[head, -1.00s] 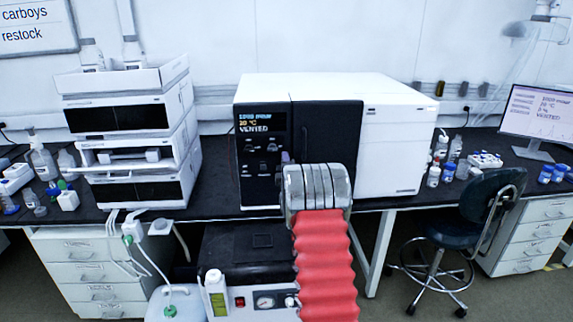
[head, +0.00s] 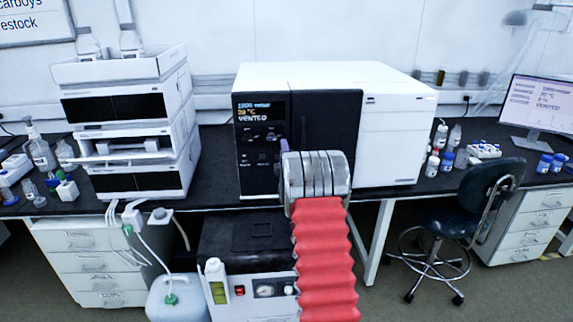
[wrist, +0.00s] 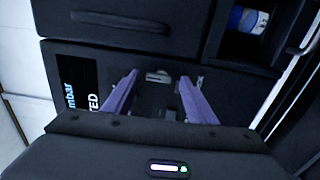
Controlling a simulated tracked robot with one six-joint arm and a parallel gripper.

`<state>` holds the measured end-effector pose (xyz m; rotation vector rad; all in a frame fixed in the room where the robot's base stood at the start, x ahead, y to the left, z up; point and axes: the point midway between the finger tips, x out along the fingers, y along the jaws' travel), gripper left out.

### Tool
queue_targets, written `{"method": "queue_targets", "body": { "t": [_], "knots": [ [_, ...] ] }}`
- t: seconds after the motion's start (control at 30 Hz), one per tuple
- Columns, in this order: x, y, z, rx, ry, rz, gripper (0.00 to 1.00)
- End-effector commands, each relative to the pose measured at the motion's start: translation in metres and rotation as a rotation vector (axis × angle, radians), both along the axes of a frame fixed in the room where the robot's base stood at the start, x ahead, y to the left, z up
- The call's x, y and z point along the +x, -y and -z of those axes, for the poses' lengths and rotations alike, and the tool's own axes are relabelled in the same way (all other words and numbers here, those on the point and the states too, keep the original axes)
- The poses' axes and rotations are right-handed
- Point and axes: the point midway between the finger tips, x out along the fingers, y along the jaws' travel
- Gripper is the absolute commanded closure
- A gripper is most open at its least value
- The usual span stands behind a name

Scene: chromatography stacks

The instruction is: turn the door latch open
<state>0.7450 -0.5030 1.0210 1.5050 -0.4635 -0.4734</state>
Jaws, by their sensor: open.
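The instrument (head: 395,130) is a white box on the bench with a black front panel. Its display (head: 262,110) reads VENTED. My gripper (wrist: 158,78) shows in the wrist view as two purple fingers, spread apart and pointing at the black panel (wrist: 225,75). A small light grey piece (wrist: 158,76), perhaps the door latch, shows between the fingertips. I cannot tell whether the fingers touch it. In the head view my arm hides most of the gripper and the latch area; only a bit of purple shows beside the panel.
A white stacked unit (head: 130,125) stands left on the bench. A pump box (head: 250,250) and a white carboy (head: 178,298) are below. Bottles (head: 445,160), a monitor (head: 540,105) and a stool (head: 455,210) are at the right.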

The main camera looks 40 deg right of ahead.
Motion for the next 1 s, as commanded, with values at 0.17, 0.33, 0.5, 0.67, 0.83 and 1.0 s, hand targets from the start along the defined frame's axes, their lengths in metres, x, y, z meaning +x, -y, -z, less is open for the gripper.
{"method": "queue_targets", "body": {
  "t": [0.17,0.33,0.5,0.67,0.83,1.0],
  "knots": [
    [-0.012,-0.008,-0.001,0.000,0.000,0.000,0.48],
    [-0.029,-0.020,-0.001,0.000,0.000,0.000,0.48],
    [-0.047,-0.032,0.000,0.001,-0.001,0.000,0.48],
    [-0.065,-0.044,0.001,0.001,-0.003,0.000,0.48],
    [-0.084,-0.057,0.001,0.001,-0.003,0.000,0.48],
    [-0.102,-0.069,0.001,0.001,-0.003,0.000,0.48]
  ]
}}
